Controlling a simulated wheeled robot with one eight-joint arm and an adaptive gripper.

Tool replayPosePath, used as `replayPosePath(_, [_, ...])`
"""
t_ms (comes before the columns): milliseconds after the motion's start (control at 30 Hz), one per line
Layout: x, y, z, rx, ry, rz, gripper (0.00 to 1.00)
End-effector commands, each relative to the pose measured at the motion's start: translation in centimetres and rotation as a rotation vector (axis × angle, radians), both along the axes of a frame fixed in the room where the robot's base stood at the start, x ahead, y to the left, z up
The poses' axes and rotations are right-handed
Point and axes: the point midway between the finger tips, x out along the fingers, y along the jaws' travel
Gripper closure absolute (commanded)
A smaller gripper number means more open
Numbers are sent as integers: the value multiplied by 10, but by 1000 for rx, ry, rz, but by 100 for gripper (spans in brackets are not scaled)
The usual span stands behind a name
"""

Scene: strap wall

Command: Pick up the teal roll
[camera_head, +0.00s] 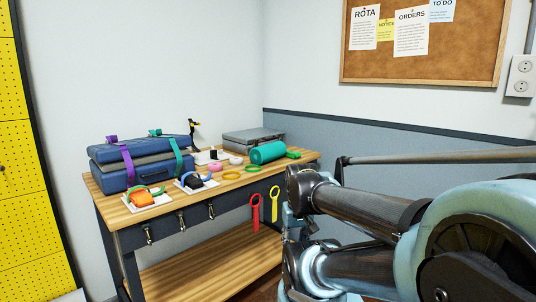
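The teal roll (268,152) is a thick cylinder lying on its side on the wooden workbench (140,216), toward its right end. It lies in front of a grey case (253,136), and nothing covers its front. My arm reaches in from the right, and its dark joints stand in front of the bench's right end, apart from the roll in the picture. I cannot make out my gripper or its fingers.
A green ring (253,169) and a small green item (293,154) lie close to the roll. A yellow ring (231,176) and pink roll (216,167) lie left of it. Blue strapped cases (112,179) fill the left. Red (255,212) and yellow (274,205) tools hang in front.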

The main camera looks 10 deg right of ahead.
Motion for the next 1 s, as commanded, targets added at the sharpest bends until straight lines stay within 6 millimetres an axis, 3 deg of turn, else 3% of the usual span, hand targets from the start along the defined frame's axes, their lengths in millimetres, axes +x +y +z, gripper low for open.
replayPosePath(300, [0,0,0,0,0,0,64])
replayPosePath(400, [-6,0,6,2,-11,-4,42])
replayPosePath(500, [1,1,18,12,-14,-20,19])
replayPosePath(600, [21,0,40,34,-17,-58,3])
replayPosePath(1000, [143,4,153,169,-32,-274,3])
